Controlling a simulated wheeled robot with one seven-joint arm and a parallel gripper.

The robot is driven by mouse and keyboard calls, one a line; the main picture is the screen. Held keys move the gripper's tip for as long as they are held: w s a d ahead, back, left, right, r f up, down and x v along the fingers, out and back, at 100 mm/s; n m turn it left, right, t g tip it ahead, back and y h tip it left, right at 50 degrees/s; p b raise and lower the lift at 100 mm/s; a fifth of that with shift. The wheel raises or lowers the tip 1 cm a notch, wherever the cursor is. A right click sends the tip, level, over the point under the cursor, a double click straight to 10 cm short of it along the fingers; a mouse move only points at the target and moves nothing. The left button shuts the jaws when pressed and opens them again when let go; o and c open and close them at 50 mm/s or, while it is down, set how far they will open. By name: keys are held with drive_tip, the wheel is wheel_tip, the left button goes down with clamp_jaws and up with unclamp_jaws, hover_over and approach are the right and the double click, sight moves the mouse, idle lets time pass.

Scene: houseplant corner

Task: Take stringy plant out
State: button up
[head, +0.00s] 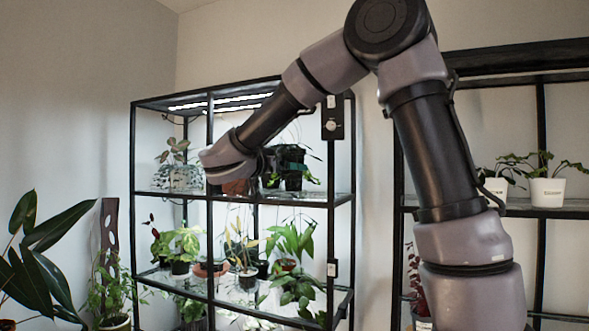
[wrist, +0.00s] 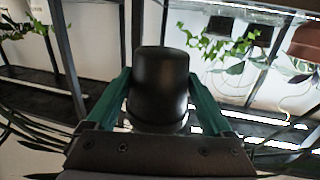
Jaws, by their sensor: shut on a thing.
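My gripper (wrist: 160,78) has its two green fingers on either side of a dark, rounded pot (wrist: 160,95) in the wrist view, shut on it. Long thin dark leaves (wrist: 28,125) spread to both sides below the pot in that view, which appears upside down; they look like the stringy plant's. In the head view my wrist is at the rack's upper shelf, and its fingers are hidden. A black pot with dark drooping leaves (head: 292,170) shows just right of my wrist; I cannot tell for sure that it is the held one.
The black rack (head: 330,203) has glass shelves with several potted plants close around my wrist. A leafy plant (head: 176,170) stands left of it. A second rack (head: 545,212) with white pots is at the right. A big-leaved plant (head: 35,255) stands at the left.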

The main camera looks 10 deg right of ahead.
drive_tip(key=s+d+v, duration=0.1)
drive_tip(key=v, duration=0.6)
drive_tip(key=shift+s+a, duration=0.25)
drive_tip(key=shift+s, duration=0.1)
drive_tip(key=shift+f, duration=0.2)
